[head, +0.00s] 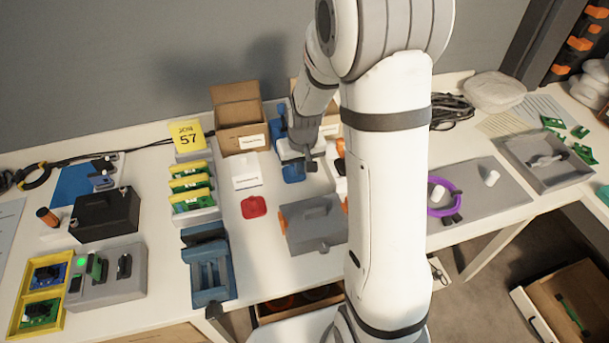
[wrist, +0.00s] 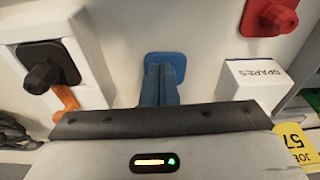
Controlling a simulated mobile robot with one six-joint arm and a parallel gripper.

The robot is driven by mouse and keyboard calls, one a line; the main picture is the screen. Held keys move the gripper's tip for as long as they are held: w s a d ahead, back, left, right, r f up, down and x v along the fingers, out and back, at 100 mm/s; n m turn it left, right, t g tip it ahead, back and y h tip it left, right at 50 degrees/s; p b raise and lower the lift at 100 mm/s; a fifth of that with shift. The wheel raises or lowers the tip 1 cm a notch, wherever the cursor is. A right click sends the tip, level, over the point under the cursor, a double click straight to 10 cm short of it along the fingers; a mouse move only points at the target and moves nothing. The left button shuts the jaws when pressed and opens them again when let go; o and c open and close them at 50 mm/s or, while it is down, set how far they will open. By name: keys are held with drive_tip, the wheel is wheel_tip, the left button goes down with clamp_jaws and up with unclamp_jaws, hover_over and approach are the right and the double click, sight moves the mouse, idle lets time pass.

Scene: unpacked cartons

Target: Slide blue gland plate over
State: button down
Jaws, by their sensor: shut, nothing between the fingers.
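The blue gland plate (wrist: 178,58) is a small rounded blue plate lying flat on the white bench in the wrist view. In the head view the blue piece (head: 293,174) under my gripper appears to be this plate. My gripper (wrist: 160,70) points down with its two blue fingers closed together and nothing between them. Its fingertips overlap the plate's near part and hide it. I cannot tell whether they touch it or hover just above. In the head view the gripper body hides the fingertips.
A red plate (head: 254,207) and the white SPARES box (head: 246,171) are left of my gripper. A white unit with a black gland (wrist: 42,68) and orange lever (wrist: 66,100) stands opposite. A grey box (head: 314,225) is in front. The yellow job sign (head: 186,138) stands behind left.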

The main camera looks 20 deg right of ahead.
sight(294, 169)
drive_tip(key=w, duration=0.3)
drive_tip(key=w+f, duration=0.1)
drive_tip(key=shift+w+a+p, duration=0.1)
drive_tip(key=shift+w+p, duration=0.3)
drive_tip(key=shift+f+b, duration=0.3)
drive_tip(key=shift+b, duration=0.15)
drive_tip(key=shift+s, duration=0.1)
drive_tip(key=shift+s+f, duration=0.1)
